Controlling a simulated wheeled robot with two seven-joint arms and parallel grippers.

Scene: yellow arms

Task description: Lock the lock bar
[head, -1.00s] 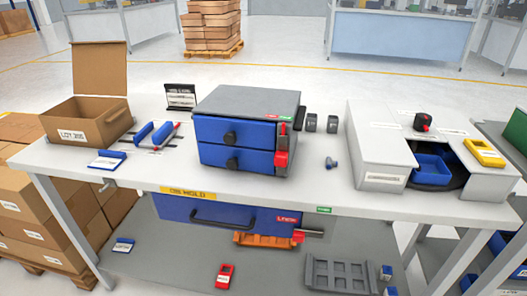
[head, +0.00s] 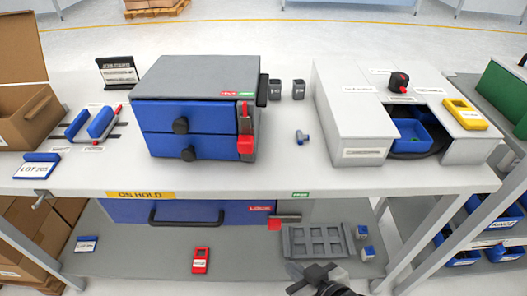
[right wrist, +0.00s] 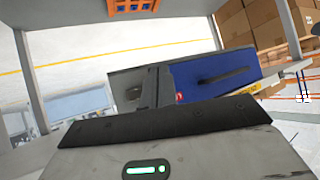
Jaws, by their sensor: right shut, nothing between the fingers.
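A blue two-drawer cabinet (head: 195,115) stands on the table. An upright bar with a red grip (head: 245,145) runs down its front right edge, below a red and a green label (head: 246,94). Under the tabletop is a wide blue drawer (head: 185,211) with a black handle and a red label (head: 260,208). A short grey bar (head: 287,218) with a red block (head: 274,225) is at its right end, below a green label (head: 301,195). My right gripper (head: 316,273) is shut and empty, low in front and apart from both bars. My left gripper is out of view.
A grey slotted tray (head: 318,242) and a red tag (head: 201,260) lie on the lower shelf. A blue-grey peg (head: 301,137) lies right of the cabinet. A grey housing with a blue bin (head: 413,135) stands at the right. An open carton (head: 25,115) is at the left.

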